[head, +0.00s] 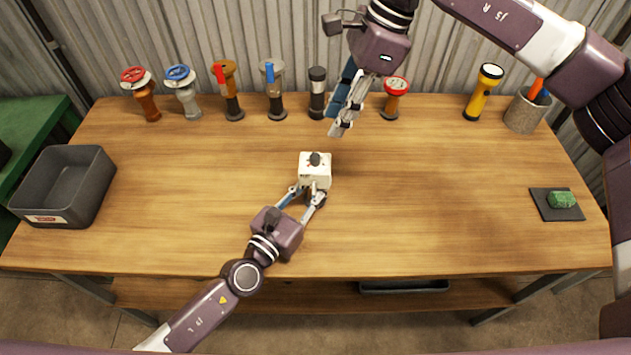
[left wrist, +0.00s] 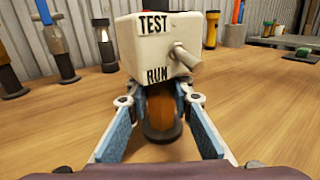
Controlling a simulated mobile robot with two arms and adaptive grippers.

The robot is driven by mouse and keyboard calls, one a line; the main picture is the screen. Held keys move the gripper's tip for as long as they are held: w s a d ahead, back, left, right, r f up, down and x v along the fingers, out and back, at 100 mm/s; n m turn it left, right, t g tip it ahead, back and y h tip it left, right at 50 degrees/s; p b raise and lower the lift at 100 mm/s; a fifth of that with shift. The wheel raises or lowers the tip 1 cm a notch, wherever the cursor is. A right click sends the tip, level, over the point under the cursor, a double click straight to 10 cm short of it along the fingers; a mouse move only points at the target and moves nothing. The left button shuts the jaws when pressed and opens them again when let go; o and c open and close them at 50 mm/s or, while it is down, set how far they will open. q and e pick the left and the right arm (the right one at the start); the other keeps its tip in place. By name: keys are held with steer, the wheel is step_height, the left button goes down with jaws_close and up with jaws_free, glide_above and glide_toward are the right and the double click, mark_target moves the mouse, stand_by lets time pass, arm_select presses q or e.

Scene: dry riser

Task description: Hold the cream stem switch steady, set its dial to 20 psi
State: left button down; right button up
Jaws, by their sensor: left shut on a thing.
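The cream stem switch (head: 315,172) stands upright near the middle of the table, a cream box with a dark dial knob (head: 315,159) on top. In the left wrist view the cream box (left wrist: 167,48) carries the words TEST and RUN and a pale lever (left wrist: 186,60) slanting to the right. Below the box are an orange-brown stem (left wrist: 160,108) and a dark round base. My left gripper (head: 304,196) is shut on the stem from the front. The dial's reading is too small to tell. My right gripper (head: 340,126) hangs behind the switch, apart from it; its jaw gap is unclear.
Several valves and fittings, including a red-wheeled one (head: 140,92), line the back edge. A yellow flashlight (head: 482,93) and a tool pot (head: 523,113) stand back right. A grey bin (head: 82,185) is at left. A green item (head: 562,199) lies on a dark pad at right.

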mark_target(316, 156)
steer(key=shift+o, duration=0.4)
steer(key=shift+a+r+h, duration=0.25)
steer(key=shift+a+h, duration=0.05)
steer(key=shift+a, duration=0.1)
steer(key=a+r+h, duration=0.2)
steer(key=a+h, duration=0.1)
steer(key=shift+t, duration=0.3)
steer(key=f, duration=1.1)
steer(key=shift+s+f, duration=0.25)
steer(key=shift+c, duration=0.4)
jaws_close()
